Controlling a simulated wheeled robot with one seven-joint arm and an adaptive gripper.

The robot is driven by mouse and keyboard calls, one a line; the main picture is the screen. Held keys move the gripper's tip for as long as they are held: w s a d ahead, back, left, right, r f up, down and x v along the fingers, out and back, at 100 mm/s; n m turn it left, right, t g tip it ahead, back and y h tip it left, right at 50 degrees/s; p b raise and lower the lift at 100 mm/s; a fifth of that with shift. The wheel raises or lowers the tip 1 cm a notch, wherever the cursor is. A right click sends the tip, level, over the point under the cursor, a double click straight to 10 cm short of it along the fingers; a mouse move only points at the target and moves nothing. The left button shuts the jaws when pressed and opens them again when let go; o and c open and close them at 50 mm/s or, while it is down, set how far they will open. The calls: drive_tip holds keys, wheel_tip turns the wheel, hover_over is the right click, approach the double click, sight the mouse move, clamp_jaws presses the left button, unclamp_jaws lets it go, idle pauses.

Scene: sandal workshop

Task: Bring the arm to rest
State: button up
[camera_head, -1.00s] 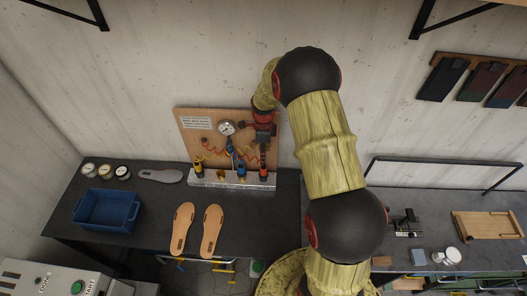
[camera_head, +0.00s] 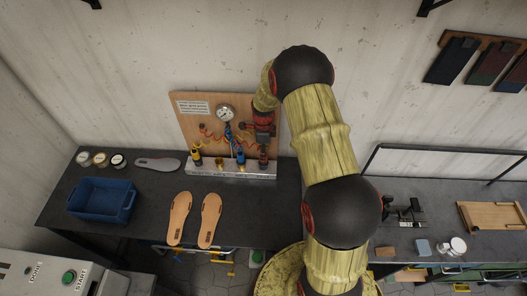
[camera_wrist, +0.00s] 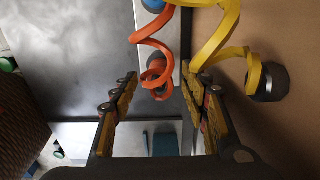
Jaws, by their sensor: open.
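My gripper (camera_wrist: 160,85) is open and empty, with its two fingers apart in the wrist view. In the head view my gripper (camera_head: 263,135) hangs in front of the right part of a wooden tool board (camera_head: 187,125), above the tool rack. An orange coiled hose (camera_wrist: 152,45) passes between or just beyond the fingertips; the depth is hard to judge. A yellow coiled hose (camera_wrist: 222,35) runs close to the right finger. My arm is raised and bent, crossing the middle of the head view. The tool under my gripper is partly hidden.
The rack (camera_head: 205,171) holds several tools, including a yellow one (camera_head: 197,158) and a blue one (camera_head: 240,157). Two tan soles (camera_head: 180,218), a grey sole (camera_head: 157,164) and a blue bin (camera_head: 101,201) lie on the left bench. A wooden tray (camera_head: 492,216) is at right.

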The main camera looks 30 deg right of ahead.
drive_tip(key=shift+f+b, duration=0.65)
drive_tip(key=shift+f, duration=0.7)
drive_tip(key=c, duration=1)
drive_tip(key=shift+r+p, duration=3.15)
drive_tip(key=shift+r, duration=3.4)
